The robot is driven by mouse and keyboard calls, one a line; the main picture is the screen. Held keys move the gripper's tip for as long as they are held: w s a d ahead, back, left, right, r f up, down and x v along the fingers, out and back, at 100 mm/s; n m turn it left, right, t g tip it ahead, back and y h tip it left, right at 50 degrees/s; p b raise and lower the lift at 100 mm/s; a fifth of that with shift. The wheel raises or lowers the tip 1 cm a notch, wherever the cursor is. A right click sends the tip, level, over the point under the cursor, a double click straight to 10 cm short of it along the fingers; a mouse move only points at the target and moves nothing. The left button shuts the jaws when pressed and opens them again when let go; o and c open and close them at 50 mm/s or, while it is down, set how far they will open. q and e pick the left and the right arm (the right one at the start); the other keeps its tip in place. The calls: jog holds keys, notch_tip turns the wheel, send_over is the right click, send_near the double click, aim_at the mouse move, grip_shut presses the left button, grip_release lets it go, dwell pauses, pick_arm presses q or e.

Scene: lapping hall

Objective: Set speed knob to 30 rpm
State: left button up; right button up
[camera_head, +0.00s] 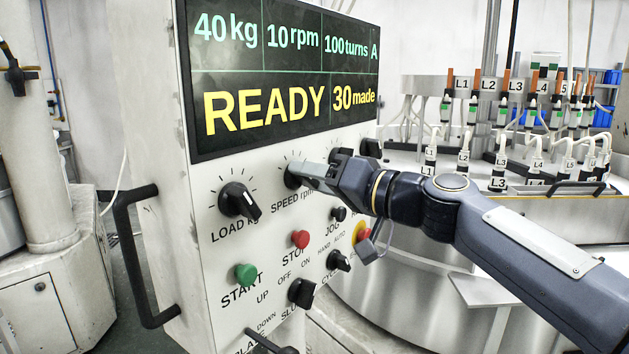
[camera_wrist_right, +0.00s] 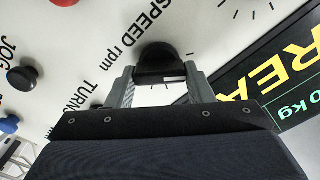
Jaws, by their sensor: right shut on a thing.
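The speed knob (camera_head: 293,177) is a black knob above the "SPEED rpm" label on the white control panel. My right gripper (camera_head: 306,172) reaches in from the right and is shut on it. In the right wrist view the speed knob (camera_wrist_right: 160,62) sits between the two grey fingers of my right gripper (camera_wrist_right: 160,80). The fingers hide part of its scale in the head view. The display (camera_head: 285,75) reads 40 kg, 10 rpm, 100 turns, A, READY and 30 made. My left gripper is not in view.
The load knob (camera_head: 239,201) is left of the speed knob. Green START (camera_head: 246,274) and red STOP (camera_head: 300,239) buttons, a black JOG button (camera_head: 338,213) and a red emergency stop (camera_head: 362,233) sit below. A black handle (camera_head: 130,255) stands at the panel's left edge.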

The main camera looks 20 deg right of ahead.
jog(key=shift+f+m, duration=0.1)
jog(key=shift+m, duration=4.7)
jog(key=o, duration=1)
jog(key=shift+d, duration=0.1)
jog(key=shift+c, duration=0.2)
